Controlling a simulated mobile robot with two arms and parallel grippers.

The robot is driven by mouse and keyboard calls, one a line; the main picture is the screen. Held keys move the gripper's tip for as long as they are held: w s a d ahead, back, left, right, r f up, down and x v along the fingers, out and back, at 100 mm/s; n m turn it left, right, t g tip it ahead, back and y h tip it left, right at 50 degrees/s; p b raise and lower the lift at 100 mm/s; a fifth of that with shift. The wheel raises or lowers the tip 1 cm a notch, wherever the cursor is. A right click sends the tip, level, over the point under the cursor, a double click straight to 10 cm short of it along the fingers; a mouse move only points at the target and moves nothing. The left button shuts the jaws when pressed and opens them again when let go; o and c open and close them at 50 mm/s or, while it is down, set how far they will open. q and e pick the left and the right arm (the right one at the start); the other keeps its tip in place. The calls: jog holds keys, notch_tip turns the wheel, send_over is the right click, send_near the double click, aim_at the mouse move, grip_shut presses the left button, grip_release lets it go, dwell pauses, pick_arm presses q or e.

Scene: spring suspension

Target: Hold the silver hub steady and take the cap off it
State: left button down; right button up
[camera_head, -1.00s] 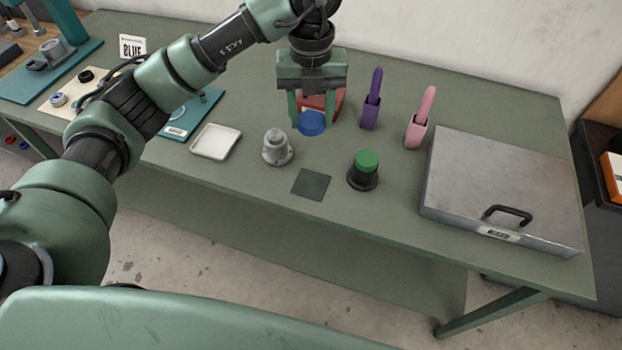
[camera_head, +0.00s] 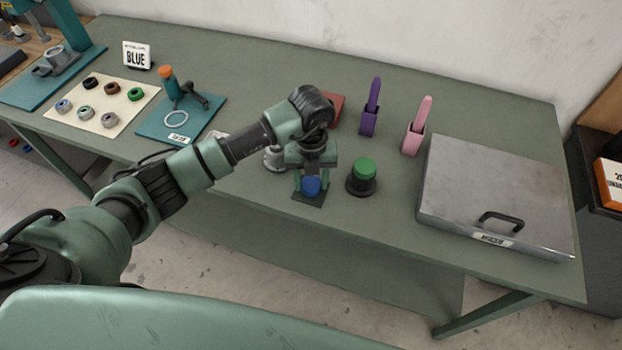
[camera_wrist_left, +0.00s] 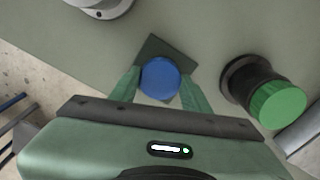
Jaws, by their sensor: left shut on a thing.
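The silver hub (camera_head: 273,160) stands on the bench, partly hidden behind my left arm. Its flanged edge shows at the top left of the left wrist view (camera_wrist_left: 102,8). My left gripper (camera_head: 311,184) points down over a dark square mat (camera_head: 308,199), just right of the hub. It is shut on a round blue piece (camera_wrist_left: 160,78), which looks like a cap. Whether the blue piece touches the mat (camera_wrist_left: 170,48) I cannot tell. A black base with a green top (camera_head: 363,174) stands upright to the right. My right gripper is not in view.
Purple (camera_head: 370,110) and pink (camera_head: 416,130) upright holders stand behind. A metal case (camera_head: 497,190) fills the bench's right side. A red block (camera_head: 334,110) is behind my wrist. A teal board (camera_head: 180,122) and cream sheet with several rings (camera_head: 101,104) lie left.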

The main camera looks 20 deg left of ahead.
pick_arm(q)
jog(key=shift+f, duration=0.45)
jog(key=shift+f, duration=0.1)
jog(key=c, duration=0.7)
grip_release()
